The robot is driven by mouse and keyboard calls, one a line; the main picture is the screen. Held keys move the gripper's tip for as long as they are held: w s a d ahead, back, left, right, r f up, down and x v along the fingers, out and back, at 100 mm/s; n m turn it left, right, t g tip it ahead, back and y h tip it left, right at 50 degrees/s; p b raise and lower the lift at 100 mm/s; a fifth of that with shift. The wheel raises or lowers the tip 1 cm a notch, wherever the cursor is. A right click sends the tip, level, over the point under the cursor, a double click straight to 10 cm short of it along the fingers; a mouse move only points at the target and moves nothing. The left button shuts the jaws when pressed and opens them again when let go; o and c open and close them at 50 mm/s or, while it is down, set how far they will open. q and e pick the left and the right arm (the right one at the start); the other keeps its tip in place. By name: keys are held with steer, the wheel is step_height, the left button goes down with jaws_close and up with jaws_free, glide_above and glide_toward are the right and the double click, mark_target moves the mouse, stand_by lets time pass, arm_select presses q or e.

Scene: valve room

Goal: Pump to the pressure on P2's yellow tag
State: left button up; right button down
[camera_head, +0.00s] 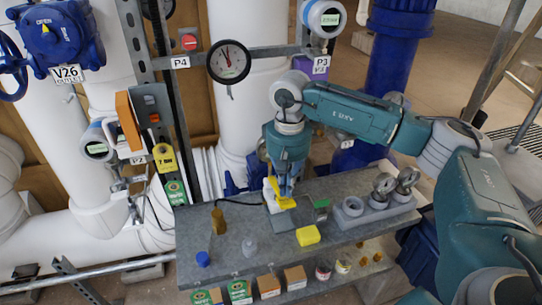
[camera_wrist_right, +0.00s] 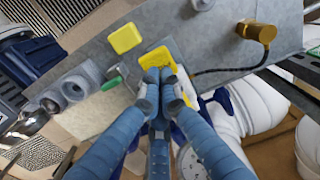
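A hand pump with a white body and a yellow part (camera_head: 281,195) stands on the grey bench. In the right wrist view its yellow part (camera_wrist_right: 157,57) lies right at my fingertips. My right gripper (camera_head: 287,188) points down at the pump; its fingers (camera_wrist_right: 160,76) are close together over the yellow part. I cannot tell whether they grip or only touch it. A black hose (camera_wrist_right: 225,70) runs from the pump side to a brass fitting (camera_head: 219,221). A yellow tag (camera_head: 165,158), apparently reading "7 BAR", hangs at the left rack. My left gripper is out of view.
The bench (camera_head: 330,235) also holds a yellow block (camera_head: 308,235), a blue cap (camera_head: 203,259), a grey knob (camera_head: 250,247) and a grey socket holder (camera_head: 372,212). Boxes and cans stand on the lower shelf.

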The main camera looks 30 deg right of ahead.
mark_target(286, 200)
steer(key=shift+f+b, duration=2.15)
steer(key=shift+f, duration=0.65)
step_height(286, 200, up, 5)
steer(key=p, duration=0.3)
steer(key=shift+f, duration=0.2)
steer(key=shift+r, duration=0.35)
steer(key=shift+r+p, duration=1.3)
steer(key=shift+r, duration=0.7)
